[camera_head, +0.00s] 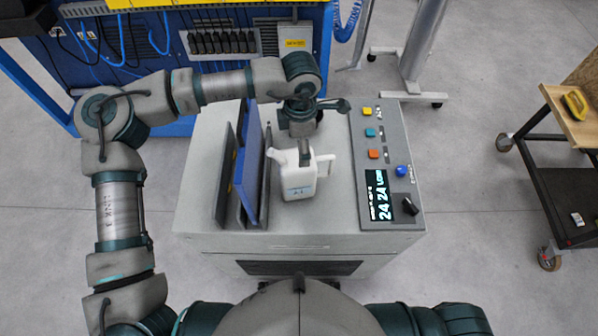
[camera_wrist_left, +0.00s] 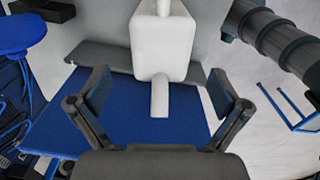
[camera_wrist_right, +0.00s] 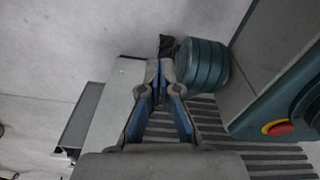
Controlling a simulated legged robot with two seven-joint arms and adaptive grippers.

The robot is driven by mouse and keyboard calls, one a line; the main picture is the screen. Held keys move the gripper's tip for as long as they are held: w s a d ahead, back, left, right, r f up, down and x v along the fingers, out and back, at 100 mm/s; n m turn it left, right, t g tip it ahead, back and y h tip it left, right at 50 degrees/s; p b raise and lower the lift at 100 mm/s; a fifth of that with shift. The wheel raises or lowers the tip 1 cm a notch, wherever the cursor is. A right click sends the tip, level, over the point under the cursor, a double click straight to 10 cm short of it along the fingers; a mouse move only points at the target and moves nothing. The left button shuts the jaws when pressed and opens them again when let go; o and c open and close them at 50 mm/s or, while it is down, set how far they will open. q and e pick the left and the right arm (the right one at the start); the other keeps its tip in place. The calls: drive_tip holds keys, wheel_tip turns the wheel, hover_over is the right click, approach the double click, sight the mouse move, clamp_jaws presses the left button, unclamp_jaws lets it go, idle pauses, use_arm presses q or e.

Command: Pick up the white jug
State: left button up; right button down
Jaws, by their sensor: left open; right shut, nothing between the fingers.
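The white jug (camera_head: 298,185) stands upright on the grey machine top, its spout to the left and its handle to the right. My left gripper (camera_head: 305,150) is over the jug from behind, fingers pointing down, and hides part of its top. In the left wrist view the jug (camera_wrist_left: 160,50) lies ahead of the open left gripper (camera_wrist_left: 160,92). A narrow white part, seemingly the spout, reaches between the finger lines; no contact shows. My right gripper (camera_wrist_right: 157,75) is shut and empty in the right wrist view, and is out of the head view.
A blue panel (camera_head: 247,165) between dark plates stands upright just left of the jug. A control panel (camera_head: 385,165) with buttons and a lit display lies to its right. A blue rack (camera_head: 200,60) is behind. A wooden-topped cart (camera_head: 570,115) stands far right.

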sight(297, 159)
use_arm(q)
drive_tip(key=shift+w+f, duration=0.15)
drive_tip(key=shift+f, duration=0.65)
drive_tip(key=shift+a+f, duration=0.25)
drive_tip(key=shift+f, duration=0.35)
drive_tip(key=f, duration=0.3)
drive_tip(key=f+p, duration=0.1)
drive_tip(key=shift+s+a+f, duration=0.2)
drive_tip(key=shift+s+a, duration=0.05)
drive_tip(key=shift+s, duration=0.05)
drive_tip(key=shift+d+f, duration=0.15)
drive_tip(key=shift+f, duration=0.15)
drive_tip(key=shift+d, duration=0.15)
drive_tip(key=shift+c, duration=1)
drive_tip(key=shift+r, duration=0.1)
drive_tip(key=c, duration=1.4)
use_arm(e)
drive_tip(key=s, duration=0.2)
drive_tip(key=shift+s+d, duration=0.15)
drive_tip(key=shift+s, duration=0.15)
